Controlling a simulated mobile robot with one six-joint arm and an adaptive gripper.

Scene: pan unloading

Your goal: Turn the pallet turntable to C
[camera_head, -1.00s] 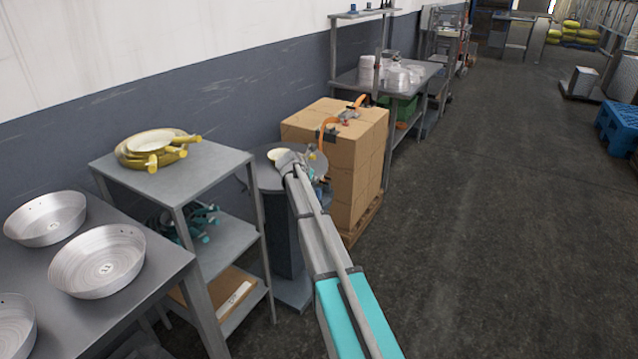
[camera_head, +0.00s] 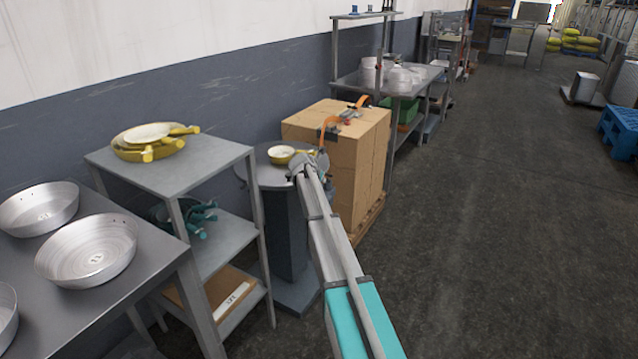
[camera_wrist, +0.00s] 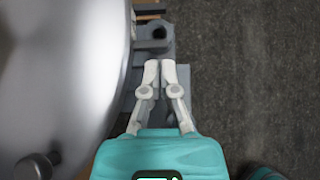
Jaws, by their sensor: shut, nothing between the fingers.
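The turntable is a round grey top (camera_head: 262,175) on a dark grey pedestal beside a stack of cartons. A small yellow pan (camera_head: 281,155) with a cream inside sits on it. In the wrist view the smooth grey disc (camera_wrist: 60,85) fills the left side, with a dark knob (camera_wrist: 38,164) near its lower edge. My gripper (camera_wrist: 160,65) is shut and empty just right of the disc's rim, below a dark round socket-like part (camera_wrist: 156,32). In the head view my gripper (camera_head: 312,161) is at the turntable's right edge and partly hides it. No letter C is readable.
Strapped cartons (camera_head: 345,165) on a wooden pallet stand close to the right. A grey shelf rack (camera_head: 180,165) with yellow pans is on the left, beside a table (camera_head: 140,262) with metal pans.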

